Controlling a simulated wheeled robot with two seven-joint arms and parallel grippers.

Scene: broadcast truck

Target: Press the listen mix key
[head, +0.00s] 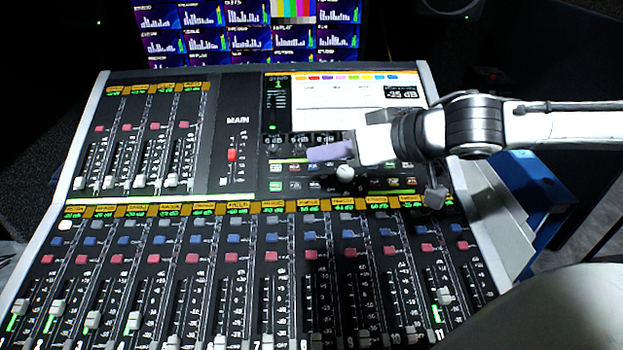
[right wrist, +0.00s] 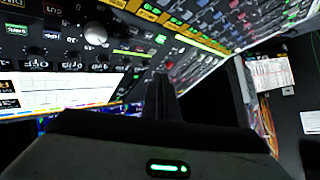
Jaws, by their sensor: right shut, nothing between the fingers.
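The mixing console (head: 225,150) fills most of the head view. Below its screen (head: 345,100) lies a block of small keys (head: 295,185) around a pale round knob (head: 345,173). Their labels are too small to read, so I cannot tell which is the listen mix key. My right gripper (head: 330,151) reaches in from the right over this block, shut and empty, and hides part of it. In the right wrist view the shut fingers (right wrist: 163,85) point toward the panel, with the knob (right wrist: 95,33) up and left; contact cannot be told. My left gripper is out of view.
Fader strips with red and blue keys cover the front of the console. Monitors (head: 240,30) stand behind. A blue frame (head: 530,195) is at the right. In the right wrist view papers (right wrist: 270,78) lie to the right.

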